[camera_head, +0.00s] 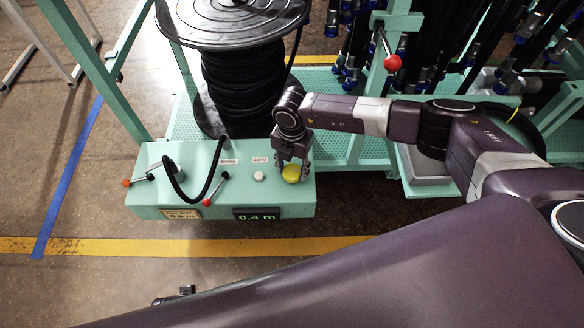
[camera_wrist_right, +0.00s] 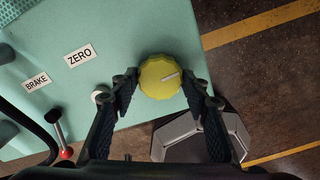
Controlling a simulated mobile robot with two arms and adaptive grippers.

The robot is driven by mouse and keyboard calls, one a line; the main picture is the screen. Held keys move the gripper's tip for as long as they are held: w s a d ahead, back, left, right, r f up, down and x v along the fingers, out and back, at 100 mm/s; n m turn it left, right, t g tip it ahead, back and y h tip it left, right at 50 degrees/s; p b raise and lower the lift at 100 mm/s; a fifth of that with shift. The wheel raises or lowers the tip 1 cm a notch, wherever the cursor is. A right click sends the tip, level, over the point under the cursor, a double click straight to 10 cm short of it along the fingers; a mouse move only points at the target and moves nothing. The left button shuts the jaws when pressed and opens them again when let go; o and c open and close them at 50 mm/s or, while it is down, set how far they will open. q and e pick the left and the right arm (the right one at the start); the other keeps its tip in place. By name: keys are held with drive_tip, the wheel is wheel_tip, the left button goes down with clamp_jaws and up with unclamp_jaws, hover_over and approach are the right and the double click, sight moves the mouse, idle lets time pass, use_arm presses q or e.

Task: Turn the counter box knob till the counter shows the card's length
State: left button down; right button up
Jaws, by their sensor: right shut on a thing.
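The mint-green counter box (camera_head: 150,206) stands on the floor. On its front are a green-digit display (camera_head: 258,215) showing 0.4 m and a yellowish card (camera_head: 181,214), whose small figure I cannot read surely; it looks like 0.6 m or 0.8 m. The yellow knob (camera_head: 291,173) is at the top right of the box. My right gripper (camera_head: 292,162) reaches down and is shut on the knob, which also shows in the right wrist view (camera_wrist_right: 158,80) between the two fingers, with a white mark on its top. My left gripper is not in view.
A ZERO label (camera_wrist_right: 80,55) and a white button (camera_head: 259,176) are left of the knob. Further left are a BRAKE label (camera_wrist_right: 36,81), red-tipped levers (camera_head: 207,202) and a black hose loop. A large hose reel (camera_head: 240,70) stands behind. Floor in front is clear.

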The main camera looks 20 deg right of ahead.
sight(292, 171)
drive_tip(key=shift+w+d+r+n, duration=0.1)
drive_tip(key=shift+n, duration=0.8)
drive_tip(key=shift+w+r+n, duration=0.1)
drive_tip(key=shift+n, duration=0.8)
idle(2.1)
drive_tip(key=o, duration=1.1)
drive_tip(key=shift+s+f, duration=0.1)
drive_tip(key=shift+f, duration=0.05)
drive_tip(key=shift+o, duration=0.2)
wheel_tip(292, 171, up, 12)
